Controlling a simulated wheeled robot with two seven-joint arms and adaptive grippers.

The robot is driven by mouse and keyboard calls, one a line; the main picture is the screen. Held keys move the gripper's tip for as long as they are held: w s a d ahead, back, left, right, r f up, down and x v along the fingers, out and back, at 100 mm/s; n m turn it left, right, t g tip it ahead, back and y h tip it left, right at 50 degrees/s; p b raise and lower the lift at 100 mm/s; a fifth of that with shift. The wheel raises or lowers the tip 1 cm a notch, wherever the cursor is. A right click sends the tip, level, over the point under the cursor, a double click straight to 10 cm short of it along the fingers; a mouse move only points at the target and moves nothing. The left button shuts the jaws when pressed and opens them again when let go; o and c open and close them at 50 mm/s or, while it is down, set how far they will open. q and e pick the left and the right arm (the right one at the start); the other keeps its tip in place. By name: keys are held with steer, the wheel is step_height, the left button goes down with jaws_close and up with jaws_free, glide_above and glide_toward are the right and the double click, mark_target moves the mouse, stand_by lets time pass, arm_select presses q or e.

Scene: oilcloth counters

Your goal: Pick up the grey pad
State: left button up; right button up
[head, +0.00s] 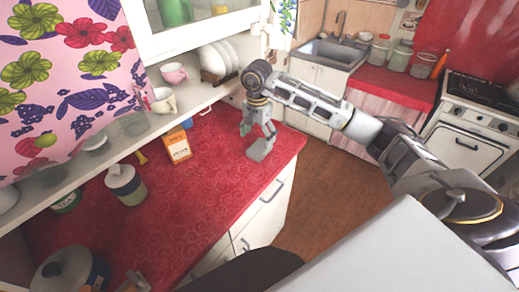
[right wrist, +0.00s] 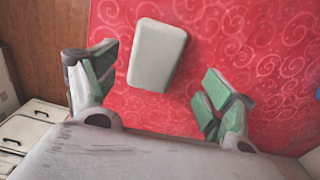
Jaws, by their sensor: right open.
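The grey pad (right wrist: 157,54) is a small rounded block lying on the red patterned counter (right wrist: 230,50) in the right wrist view. In the head view the pad (head: 260,149) shows near the counter's right edge, just below my right gripper. My right gripper (head: 258,132) points down above it, with its jaws apart. In the right wrist view the green-padded fingers of my right gripper (right wrist: 158,95) stand to either side of the pad's lower end, with nothing between them held. The pad appears apart from both fingers. My left gripper is in neither view.
An orange carton (head: 177,146) and a lidded jar (head: 126,184) stand on the counter to the left. A dark-lidded pot (head: 68,272) is at the bottom left. A shelf with cups and plates (head: 218,58) runs behind. The counter's front right is bare.

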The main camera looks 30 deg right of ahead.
mark_target(259, 147)
steer(key=shift+f, duration=0.1)
stand_by(0.3)
steer(key=shift+s+f+p, duration=0.25)
steer(key=shift+f+p, duration=0.05)
steer(key=shift+f, duration=0.45)
steer(key=shift+s+f+p, duration=0.2)
steer(key=shift+f+p, duration=0.05)
steer(key=shift+f, duration=1.55)
steer(key=c, duration=0.9)
